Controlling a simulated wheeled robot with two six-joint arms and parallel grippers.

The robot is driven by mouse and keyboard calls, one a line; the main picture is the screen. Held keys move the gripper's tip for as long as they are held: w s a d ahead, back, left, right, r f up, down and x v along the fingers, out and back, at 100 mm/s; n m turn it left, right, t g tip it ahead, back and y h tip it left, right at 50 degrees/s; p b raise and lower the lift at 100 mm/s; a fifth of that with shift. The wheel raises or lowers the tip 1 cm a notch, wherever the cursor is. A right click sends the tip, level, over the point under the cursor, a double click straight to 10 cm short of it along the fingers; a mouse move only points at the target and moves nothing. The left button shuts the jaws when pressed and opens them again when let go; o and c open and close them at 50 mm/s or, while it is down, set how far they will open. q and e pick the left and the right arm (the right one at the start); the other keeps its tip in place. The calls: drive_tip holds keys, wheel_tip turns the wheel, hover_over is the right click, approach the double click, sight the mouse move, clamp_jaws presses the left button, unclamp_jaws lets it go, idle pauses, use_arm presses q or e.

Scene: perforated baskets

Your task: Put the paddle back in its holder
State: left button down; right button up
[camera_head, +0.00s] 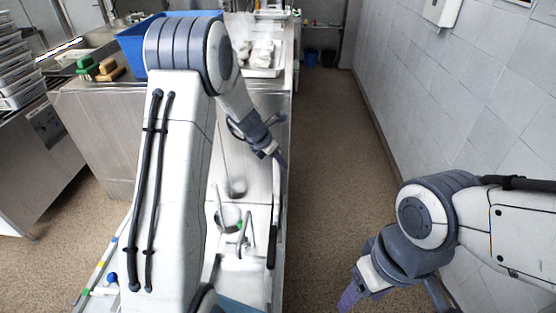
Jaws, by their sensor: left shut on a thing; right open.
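My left gripper (281,160) is over the right edge of the steel counter, its fingers pointing down and to the right. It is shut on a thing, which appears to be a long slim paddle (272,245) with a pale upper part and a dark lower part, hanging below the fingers. The exact grip is too small to make out. My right gripper (392,302) is at the bottom right, open and empty, above the floor. I cannot clearly pick out the paddle's holder; my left arm hides much of the counter.
A round metal bowl or ladle (228,216) and thin metal utensils (245,240) are near the counter's lower part. A blue bin (134,45), a green brush (86,65) and stacked trays (14,75) are at the upper left. The aisle floor (335,150) is clear, with a tiled wall (470,95) at right.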

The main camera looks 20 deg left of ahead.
use_arm(q)
drive_tip(key=shift+f, duration=0.1)
drive_tip(key=shift+c, duration=2)
unclamp_jaws()
drive_tip(key=v, duration=1)
drive_tip(key=s+d+f+m+g+b, duration=0.25)
drive_tip(key=s+d+m+b, duration=0.25)
drive_tip(key=s+d+m, duration=0.9)
drive_tip(key=s+d+f+m+g+y+b, duration=0.1)
drive_tip(key=s+d+f+m+b, duration=0.1)
drive_tip(key=s+m, duration=0.7)
drive_tip(key=s+d+f+m+g+b, duration=0.1)
drive_tip(key=s+d+f+m+b, duration=0.1)
drive_tip(key=s+m, duration=0.8)
drive_tip(key=d+f+m, duration=0.1)
drive_tip(key=d+m, duration=0.1)
drive_tip(key=m, duration=0.2)
drive_tip(key=shift+y+b, duration=0.3)
drive_tip(key=shift+y, duration=0.1)
